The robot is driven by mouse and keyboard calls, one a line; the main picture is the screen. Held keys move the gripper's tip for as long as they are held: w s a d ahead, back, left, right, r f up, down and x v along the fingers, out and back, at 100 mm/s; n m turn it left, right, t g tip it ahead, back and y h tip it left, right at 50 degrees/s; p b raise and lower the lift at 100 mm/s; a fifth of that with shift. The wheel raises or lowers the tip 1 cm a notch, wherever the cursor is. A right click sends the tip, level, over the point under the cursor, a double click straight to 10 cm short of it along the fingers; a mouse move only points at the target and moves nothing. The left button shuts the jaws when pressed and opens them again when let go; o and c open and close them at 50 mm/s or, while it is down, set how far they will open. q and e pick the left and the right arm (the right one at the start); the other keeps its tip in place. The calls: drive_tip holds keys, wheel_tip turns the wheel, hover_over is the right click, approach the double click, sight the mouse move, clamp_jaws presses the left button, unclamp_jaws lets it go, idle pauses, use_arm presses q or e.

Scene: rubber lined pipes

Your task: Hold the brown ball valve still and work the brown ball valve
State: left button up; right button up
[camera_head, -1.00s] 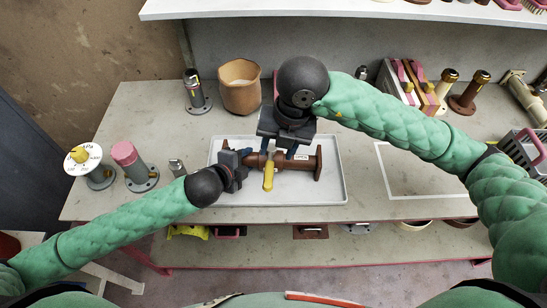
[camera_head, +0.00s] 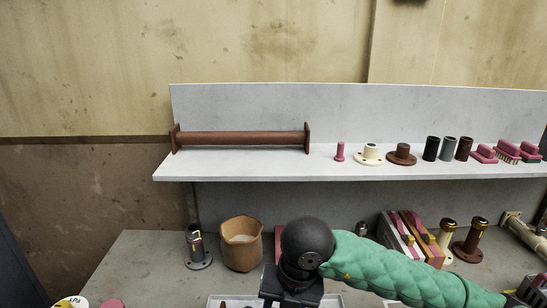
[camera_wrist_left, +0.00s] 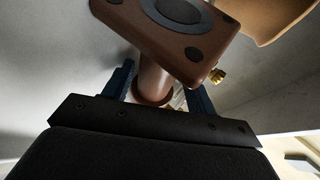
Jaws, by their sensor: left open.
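The brown ball valve (camera_wrist_left: 190,35) shows in the left wrist view, its square bolted flange close to the camera. My left gripper (camera_wrist_left: 160,85) is open, with its blue fingers on either side of the valve's brown pipe neck (camera_wrist_left: 152,84); I cannot tell whether they touch it. In the head view the valve lies almost wholly below the picture, and my left gripper is out of view. My right gripper (camera_head: 291,295) is at the bottom edge, pointing down over the tray; its fingertips are cut off, so its opening is hidden.
A grey shelf (camera_head: 240,165) carries a long brown flanged pipe (camera_head: 245,138) and several small parts. On the bench (camera_head: 145,255) stand a tan pot (camera_head: 241,244), a grey flanged fitting (camera_head: 197,247) and brown fittings (camera_head: 470,240). The tray's rim (camera_head: 216,301) shows at the bottom.

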use_arm(q)
drive_tip(key=shift+s+f, duration=0.15)
drive_tip(key=shift+f, duration=0.05)
